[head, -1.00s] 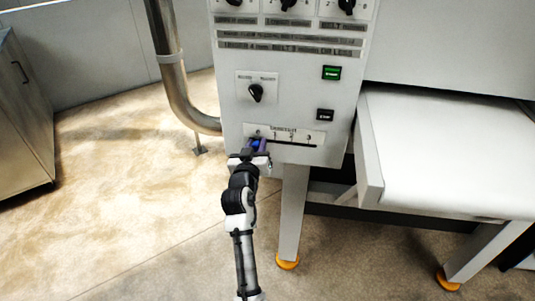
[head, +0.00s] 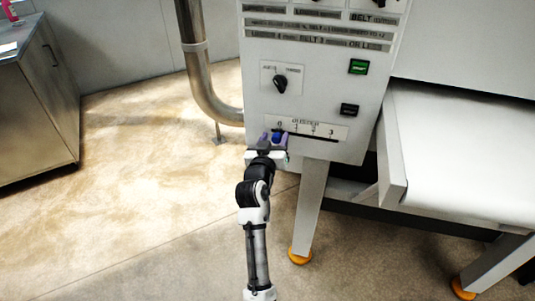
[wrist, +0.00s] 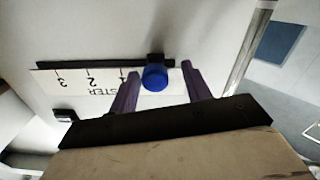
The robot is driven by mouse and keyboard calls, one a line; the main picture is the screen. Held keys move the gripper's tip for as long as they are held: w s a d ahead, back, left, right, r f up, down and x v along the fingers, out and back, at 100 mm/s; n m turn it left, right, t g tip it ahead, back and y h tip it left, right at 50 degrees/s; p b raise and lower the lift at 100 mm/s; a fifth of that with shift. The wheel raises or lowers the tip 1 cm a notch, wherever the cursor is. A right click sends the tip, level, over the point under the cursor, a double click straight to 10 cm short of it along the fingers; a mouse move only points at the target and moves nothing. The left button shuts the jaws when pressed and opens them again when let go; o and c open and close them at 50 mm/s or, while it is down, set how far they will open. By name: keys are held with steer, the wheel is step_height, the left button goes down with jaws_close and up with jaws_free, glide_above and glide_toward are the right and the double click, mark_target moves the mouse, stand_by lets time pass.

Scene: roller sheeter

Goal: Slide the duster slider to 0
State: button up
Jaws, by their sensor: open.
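The duster slider is a round blue knob (wrist: 155,77) on a dark horizontal slot (wrist: 90,64) with a white number strip (wrist: 75,82). In the wrist view the strip is upside down and reads 3, 2, 1. The knob stands past the 1, near the slot's right end, and covers the mark there. In the head view the knob (head: 277,137) sits just below the 0, at the left end of the scale. My gripper (wrist: 160,67) is open, with its purple fingers on either side of the knob. The left finger is very close to the knob; a gap shows on the right.
The grey control panel (head: 325,85) also carries a black rotary switch (head: 280,84), a green button (head: 359,67) and a black button (head: 349,110). A white conveyor bed (head: 465,150) stands at right, a metal pipe (head: 196,70) at left. The floor at left is clear.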

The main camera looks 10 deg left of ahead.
steer(key=s+a+b, duration=0.2)
steer(key=s, duration=1)
steer(key=shift+s+b, duration=0.3)
steer(key=shift+b, duration=0.1)
steer(key=shift+a, duration=0.1)
